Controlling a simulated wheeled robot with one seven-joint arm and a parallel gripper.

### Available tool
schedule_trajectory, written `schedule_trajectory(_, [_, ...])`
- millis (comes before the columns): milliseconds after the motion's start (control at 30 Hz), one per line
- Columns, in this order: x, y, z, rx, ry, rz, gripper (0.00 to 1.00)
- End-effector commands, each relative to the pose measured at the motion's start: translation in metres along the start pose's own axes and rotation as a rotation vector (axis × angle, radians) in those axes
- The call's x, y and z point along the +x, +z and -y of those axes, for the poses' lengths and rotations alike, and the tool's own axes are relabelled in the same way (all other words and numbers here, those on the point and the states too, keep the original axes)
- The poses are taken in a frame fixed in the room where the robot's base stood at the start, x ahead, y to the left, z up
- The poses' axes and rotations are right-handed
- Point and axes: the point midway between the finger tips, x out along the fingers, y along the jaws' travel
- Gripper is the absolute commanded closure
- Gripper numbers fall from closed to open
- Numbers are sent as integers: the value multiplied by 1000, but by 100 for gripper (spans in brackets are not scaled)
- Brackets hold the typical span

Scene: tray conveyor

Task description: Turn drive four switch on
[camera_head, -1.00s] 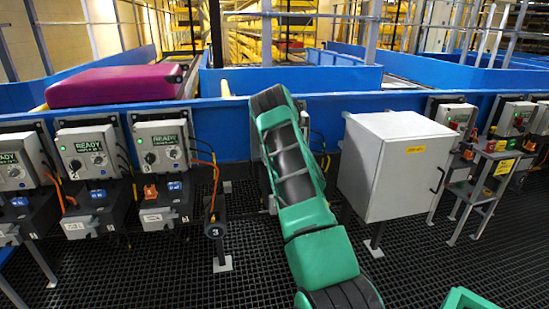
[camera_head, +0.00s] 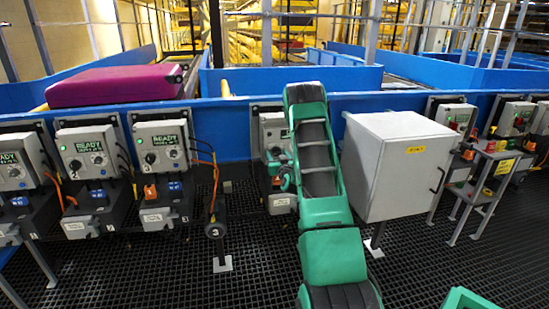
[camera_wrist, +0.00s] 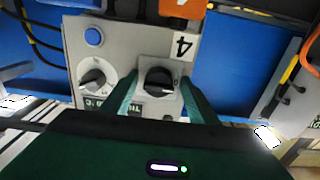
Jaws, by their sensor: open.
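The drive four box (camera_head: 271,132) stands behind my green arm in the head view, and its right part is hidden. In the wrist view the box (camera_wrist: 130,40) appears upside down with a "4" on its face. A black rotary switch (camera_wrist: 160,82) sits beside the "4". A second dial (camera_wrist: 94,77) with a pale pointer and a blue button (camera_wrist: 93,37) are to its left. A display (camera_wrist: 100,104) is partly hidden by my gripper. My gripper (camera_wrist: 160,78) is open, with one finger on each side of the black switch. I cannot tell whether they touch it.
Drive boxes two (camera_head: 88,150) and three (camera_head: 160,146) stand left, showing READY. A large grey cabinet (camera_head: 392,165) stands close right of my arm. An orange part (camera_wrist: 181,6) and cables (camera_wrist: 38,40) show near the box. A magenta suitcase (camera_head: 115,86) lies on the conveyor.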

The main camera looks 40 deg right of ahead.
Motion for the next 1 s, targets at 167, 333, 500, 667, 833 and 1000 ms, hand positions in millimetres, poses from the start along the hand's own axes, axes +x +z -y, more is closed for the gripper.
schedule_trajectory(167, [0, 0, 0, 0, 0, 0, 70])
schedule_trajectory(333, [-4, 1, 7, 1, -1, 2, 87])
schedule_trajectory(500, [-1, 1, 5, 15, -4, 1, 87])
schedule_trajectory(667, [1, 0, 4, 66, -5, 1, 87])
schedule_trajectory(833, [1, 0, 4, 171, -6, 1, 87])
schedule_trajectory(1000, [1, 0, 4, 321, -6, 1, 87])
